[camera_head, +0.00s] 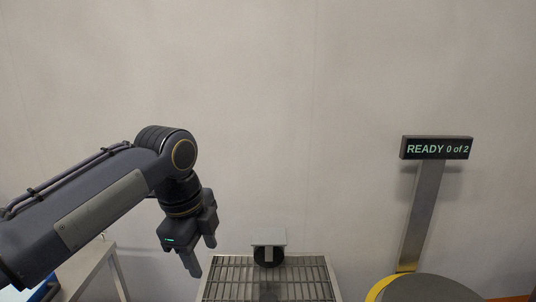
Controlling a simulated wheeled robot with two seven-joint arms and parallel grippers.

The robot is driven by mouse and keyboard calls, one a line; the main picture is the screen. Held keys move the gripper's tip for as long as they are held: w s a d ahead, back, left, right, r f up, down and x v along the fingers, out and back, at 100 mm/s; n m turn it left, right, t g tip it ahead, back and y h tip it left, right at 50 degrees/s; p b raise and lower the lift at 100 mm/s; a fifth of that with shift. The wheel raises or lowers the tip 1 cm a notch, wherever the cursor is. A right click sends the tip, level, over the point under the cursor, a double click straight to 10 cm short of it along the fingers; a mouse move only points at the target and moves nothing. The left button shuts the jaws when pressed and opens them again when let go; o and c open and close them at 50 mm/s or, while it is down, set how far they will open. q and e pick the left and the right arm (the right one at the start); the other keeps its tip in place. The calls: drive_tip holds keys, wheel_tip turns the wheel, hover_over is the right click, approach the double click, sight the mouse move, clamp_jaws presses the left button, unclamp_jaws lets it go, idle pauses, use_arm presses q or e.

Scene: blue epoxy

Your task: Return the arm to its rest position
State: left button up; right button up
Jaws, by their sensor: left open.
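My left arm comes in from the left, raised in front of the wall. My left gripper (200,262) points down and is open, with nothing visible between its fingers. It hangs just left of a slatted metal rack (230,287) at the bottom middle. My right gripper is not in view.
A dark round part with a pale flat plate (268,238) stands at the rack's back edge. A sign reading "READY 0 of 2" (437,148) stands on a post at right, behind a dark round top with a yellow edge (425,290). A pale table frame (90,265) is at lower left. The upper middle is clear.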

use_arm(q)
drive_tip(key=s+a+f+n+t+h, duration=0.1)
drive_tip(key=s+a+f+n, duration=0.5)
drive_tip(key=s+a+n, duration=0.3)
drive_tip(key=s+f+n+t+h, duration=0.1)
drive_tip(key=s+f+n+t, duration=0.2)
drive_tip(key=s+f+n, duration=1)
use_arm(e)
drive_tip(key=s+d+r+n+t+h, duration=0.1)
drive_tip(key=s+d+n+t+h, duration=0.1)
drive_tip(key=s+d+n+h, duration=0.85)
use_arm(q)
wheel_tip(320, 180, up, 15)
drive_tip(key=w+p, duration=0.1)
drive_tip(key=p, duration=1.1)
drive_tip(key=shift+w+d+p, duration=0.25)
drive_tip(key=shift+w+p, duration=0.1)
drive_tip(key=shift+p, duration=0.05)
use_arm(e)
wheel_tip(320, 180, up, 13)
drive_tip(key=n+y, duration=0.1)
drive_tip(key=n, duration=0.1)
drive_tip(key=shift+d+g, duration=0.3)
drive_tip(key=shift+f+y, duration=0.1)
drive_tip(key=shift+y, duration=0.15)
